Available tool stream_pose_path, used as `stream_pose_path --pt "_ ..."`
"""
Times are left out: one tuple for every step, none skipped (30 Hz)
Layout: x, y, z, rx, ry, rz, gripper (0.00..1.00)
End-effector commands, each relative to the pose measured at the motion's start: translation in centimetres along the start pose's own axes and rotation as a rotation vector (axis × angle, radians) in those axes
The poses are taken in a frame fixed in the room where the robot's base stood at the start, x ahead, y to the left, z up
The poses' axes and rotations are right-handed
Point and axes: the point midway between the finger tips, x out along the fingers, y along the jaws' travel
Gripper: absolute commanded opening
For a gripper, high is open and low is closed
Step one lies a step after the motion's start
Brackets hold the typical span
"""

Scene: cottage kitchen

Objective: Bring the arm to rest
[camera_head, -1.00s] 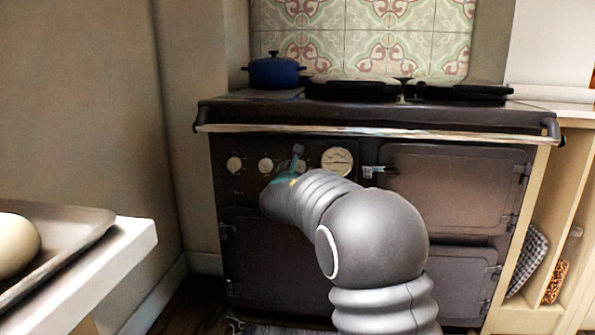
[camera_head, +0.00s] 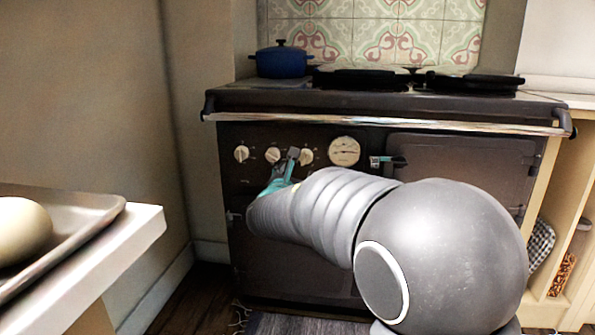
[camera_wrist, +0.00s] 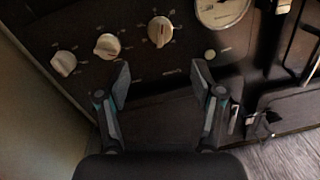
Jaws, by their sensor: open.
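My gripper (camera_wrist: 160,85) is open and empty in the wrist view, with its two fingers spread apart in front of the dark stove front. In the head view my gripper (camera_head: 284,165) shows small and teal at the end of my grey arm, pointing at the stove's control panel. The stove (camera_head: 300,270) is dark, with several pale knobs and a round gauge (camera_head: 344,151). In the wrist view a knob (camera_wrist: 160,31) lies beyond the gap between the fingertips. I cannot tell whether the fingers touch anything; none appears shut on a knob.
A blue pot (camera_head: 281,62) and dark lids (camera_head: 362,79) are on the stove top. A metal rail (camera_head: 400,125) runs along the stove's front edge. A white counter (camera_head: 125,245) with a tray (camera_head: 95,215) juts in at the left. Open shelving (camera_head: 575,220) stands at the right.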

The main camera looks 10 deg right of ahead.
Motion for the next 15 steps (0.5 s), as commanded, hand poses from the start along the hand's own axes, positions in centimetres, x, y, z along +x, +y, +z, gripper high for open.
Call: stream_pose_path --pt "-0.1 0.0 0.0 0.000 0.000 0.000 0.67" --pt "-0.1 0.0 0.0 0.000 0.000 0.000 0.67" --pt "-0.1 0.0 0.0 0.000 0.000 0.000 0.67" --pt "-0.1 0.0 0.0 0.000 0.000 0.000 0.67" --pt "-0.1 0.0 0.0 0.000 0.000 0.000 0.67" --pt "-0.1 0.0 0.0 0.000 0.000 0.000 0.67" --pt "-0.1 0.0 0.0 0.000 0.000 0.000 0.67" --pt "-0.1 0.0 0.0 0.000 0.000 0.000 0.67" --pt "-0.1 0.0 0.0 0.001 0.000 0.000 0.67" --pt "-0.1 0.0 0.0 0.005 0.000 0.000 0.67" --pt "-0.1 0.0 0.0 0.013 0.000 0.000 0.67" --pt "-0.1 0.0 0.0 0.031 -0.001 -0.001 0.67" --pt "-0.1 -0.2 -0.1 0.057 0.002 -0.009 0.67" --pt "-0.1 -0.5 -0.2 0.091 0.009 -0.024 0.67" --pt "-0.2 -1.1 -0.8 0.136 0.024 -0.051 0.67"
